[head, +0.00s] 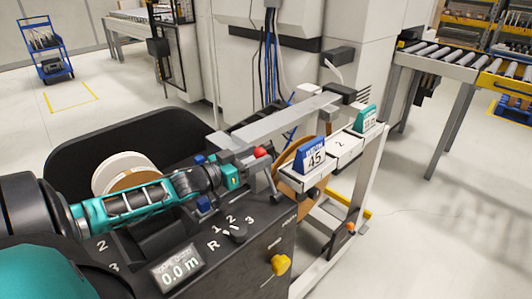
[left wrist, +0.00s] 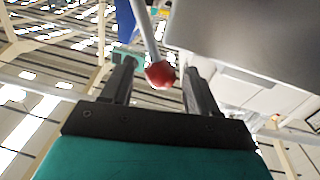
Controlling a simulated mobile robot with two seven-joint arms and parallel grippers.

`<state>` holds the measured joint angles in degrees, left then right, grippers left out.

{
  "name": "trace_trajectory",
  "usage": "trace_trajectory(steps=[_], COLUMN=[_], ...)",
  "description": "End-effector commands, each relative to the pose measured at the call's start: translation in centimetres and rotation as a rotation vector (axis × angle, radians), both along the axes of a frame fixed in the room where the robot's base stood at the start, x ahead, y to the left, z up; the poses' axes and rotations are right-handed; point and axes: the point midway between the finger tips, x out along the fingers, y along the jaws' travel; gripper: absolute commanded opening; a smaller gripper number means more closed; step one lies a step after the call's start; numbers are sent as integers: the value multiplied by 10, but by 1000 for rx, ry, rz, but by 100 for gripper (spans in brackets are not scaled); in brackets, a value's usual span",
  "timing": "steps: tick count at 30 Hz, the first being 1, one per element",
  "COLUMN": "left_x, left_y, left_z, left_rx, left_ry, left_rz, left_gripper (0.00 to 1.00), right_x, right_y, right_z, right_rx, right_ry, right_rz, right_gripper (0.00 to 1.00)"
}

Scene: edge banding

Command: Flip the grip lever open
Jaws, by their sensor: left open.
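The grip lever shows as a thin grey rod (left wrist: 146,32) with a red ball knob (left wrist: 159,75) at its end in the left wrist view. In the head view the red knob (head: 261,152) is near the machine's right side, below a grey bar. My left gripper (head: 258,166) is open beside the knob. In the left wrist view its two dark fingers (left wrist: 158,78) stand apart, and the knob appears between them with a gap on each side. I cannot tell whether it touches either finger. Most of the rod is hidden in the head view. My right gripper is not in view.
A dark machine panel (head: 222,262) carries a rotary selector (head: 238,232), a 0.0 m display (head: 177,268) and a yellow knob (head: 280,264). A blue 45 card (head: 311,158) and a teal card (head: 366,120) stand to the right. A grey bar (head: 275,124) passes above the gripper.

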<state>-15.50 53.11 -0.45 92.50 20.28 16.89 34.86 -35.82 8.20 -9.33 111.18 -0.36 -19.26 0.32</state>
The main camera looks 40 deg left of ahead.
Motion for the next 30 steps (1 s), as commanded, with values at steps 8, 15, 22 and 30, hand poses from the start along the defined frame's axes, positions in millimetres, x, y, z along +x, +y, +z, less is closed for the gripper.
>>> trace_trajectory(steps=[8,15,22,30], left_x=[29,38,38,38], left_y=[-6,-7,-8,-8], left_z=[0,0,0,0], left_rx=[2,1,1,1], left_ry=[-1,2,2,2], left_rz=[0,1,0,0], left_gripper=[60,60,60,36], right_x=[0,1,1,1], right_y=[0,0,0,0], right_z=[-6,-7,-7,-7], right_rx=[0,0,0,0], right_ry=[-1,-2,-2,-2], right_rz=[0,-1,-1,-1], right_gripper=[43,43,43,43])
